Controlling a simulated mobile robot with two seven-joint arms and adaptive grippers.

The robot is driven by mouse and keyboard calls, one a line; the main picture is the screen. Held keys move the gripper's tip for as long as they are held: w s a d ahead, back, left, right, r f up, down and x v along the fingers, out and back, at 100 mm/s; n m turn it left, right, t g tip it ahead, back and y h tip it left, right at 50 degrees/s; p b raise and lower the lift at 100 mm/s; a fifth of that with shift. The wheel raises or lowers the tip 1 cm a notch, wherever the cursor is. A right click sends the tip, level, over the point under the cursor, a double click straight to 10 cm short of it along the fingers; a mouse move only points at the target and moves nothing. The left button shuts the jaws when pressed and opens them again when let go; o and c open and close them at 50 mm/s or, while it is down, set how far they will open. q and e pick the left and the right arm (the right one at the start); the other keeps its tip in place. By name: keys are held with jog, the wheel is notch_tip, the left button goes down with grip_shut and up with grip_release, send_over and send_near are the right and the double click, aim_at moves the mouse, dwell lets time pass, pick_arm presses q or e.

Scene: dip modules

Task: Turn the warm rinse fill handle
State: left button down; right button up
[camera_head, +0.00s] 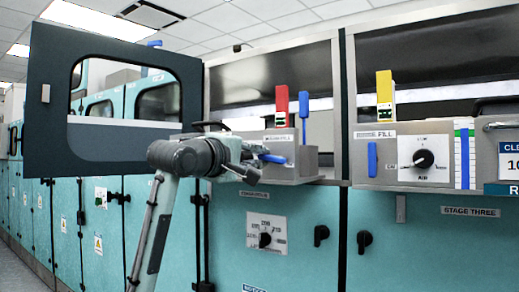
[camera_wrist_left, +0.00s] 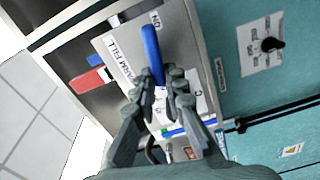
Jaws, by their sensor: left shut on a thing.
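The warm fill handle is a blue lever (camera_head: 272,158) on a grey control box at mid-picture. In the head view it lies close to level and sticks out to the right of my left gripper (camera_head: 254,162). The left wrist view shows the blue handle (camera_wrist_left: 150,45) beside a label reading WARM FILL. There the two fingers of my left gripper (camera_wrist_left: 162,82) are shut on the handle's lower part, one on each side. The fingers hide part of the handle. My right gripper is not in view.
A red handle (camera_head: 282,105) and a blue one (camera_head: 304,103) rise behind the box. Another FILL box at right has a hanging blue handle (camera_head: 372,159) and a black dial (camera_head: 423,159). Teal cabinets line the front.

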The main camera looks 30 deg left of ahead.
pick_arm(q)
jog(key=shift+f+n+p, duration=0.25)
jog(key=shift+n+p, duration=0.3)
jog(key=shift+n, duration=0.65)
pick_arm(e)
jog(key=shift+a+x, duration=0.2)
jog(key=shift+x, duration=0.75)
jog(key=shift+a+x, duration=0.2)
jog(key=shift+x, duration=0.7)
pick_arm(q)
jog(key=c, duration=1.6)
grip_release()
jog(key=shift+a, duration=0.1)
jog(key=shift+o, duration=0.2)
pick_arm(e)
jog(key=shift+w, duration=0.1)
pick_arm(q)
jog(key=s, duration=1.2)
jog(key=shift+a, duration=0.45)
